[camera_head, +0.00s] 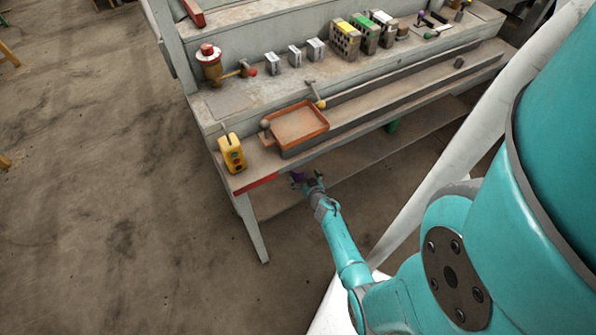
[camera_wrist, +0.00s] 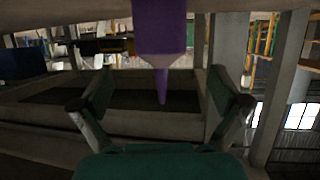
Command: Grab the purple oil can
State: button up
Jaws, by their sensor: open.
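The purple oil can (camera_wrist: 160,28) shows in the wrist view at the top centre, with its narrow tapered spout pointing down the picture. My gripper (camera_wrist: 161,88) is open, with one finger on each side of the spout and clear gaps to both. The can's far end is cut off by the frame's top edge. In the head view, a small purple part of the can (camera_head: 298,176) shows under the workbench's front edge, at the tips of my gripper (camera_head: 309,182). Most of the can is hidden there.
The grey workbench (camera_head: 235,100) overhangs the lower shelf (camera_head: 345,165). An orange tray (camera_head: 298,124) and a yellow box with buttons (camera_head: 232,153) sit on the bench near its front edge. A green object (camera_head: 393,126) is underneath.

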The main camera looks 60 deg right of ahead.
aim_at(298, 168)
jog(key=shift+x, duration=3.85)
jog(key=shift+c, duration=0.2)
jog(key=c, duration=1.4)
